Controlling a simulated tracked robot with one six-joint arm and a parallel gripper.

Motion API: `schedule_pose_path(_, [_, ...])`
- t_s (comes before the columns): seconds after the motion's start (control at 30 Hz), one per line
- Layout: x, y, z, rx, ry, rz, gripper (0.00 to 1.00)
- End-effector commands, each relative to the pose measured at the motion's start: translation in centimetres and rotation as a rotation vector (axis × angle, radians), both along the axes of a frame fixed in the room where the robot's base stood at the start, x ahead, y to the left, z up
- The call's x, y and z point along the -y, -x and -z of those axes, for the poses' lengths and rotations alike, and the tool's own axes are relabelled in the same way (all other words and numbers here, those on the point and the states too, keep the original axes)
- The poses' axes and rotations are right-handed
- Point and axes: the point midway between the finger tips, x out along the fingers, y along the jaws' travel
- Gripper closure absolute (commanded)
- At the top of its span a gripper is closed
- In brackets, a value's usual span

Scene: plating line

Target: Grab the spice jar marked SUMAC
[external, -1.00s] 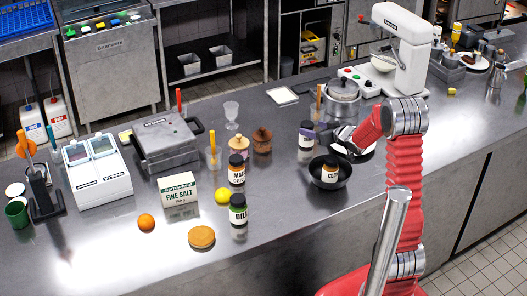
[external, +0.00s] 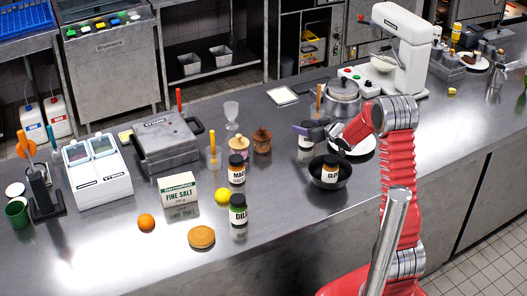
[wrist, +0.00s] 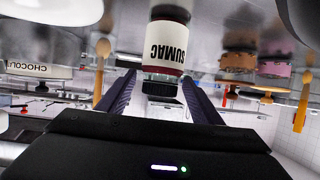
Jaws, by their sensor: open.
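The SUMAC jar (wrist: 168,40) appears upside down in the wrist view, with a white label, a dark red band and a black cap. In the external view the jar (external: 305,143) stands on the counter behind the black bowl, its upper part covered by my gripper. My gripper (external: 308,129) is open at the jar's top. In the wrist view the two fingers of my gripper (wrist: 160,76) lie on either side of the cap, with visible gaps. I cannot tell how deep the jar sits between them.
A white plate (external: 365,146) and a pot (external: 342,100) are close by on the right and behind. The DILL jar (external: 238,213) and salt box (external: 180,197) stand further left.

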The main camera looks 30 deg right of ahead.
Motion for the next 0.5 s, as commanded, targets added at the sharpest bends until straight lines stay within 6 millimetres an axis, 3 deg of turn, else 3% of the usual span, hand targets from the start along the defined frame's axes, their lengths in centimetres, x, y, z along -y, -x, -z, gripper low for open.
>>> schedule_pose_path(0.4, [0.01,0.03,-0.02,0.0,-0.001,0.0,0.4])
schedule_pose_path(0.5, [0.01,0.03,-0.03,0.0,-0.001,0.0,0.46])
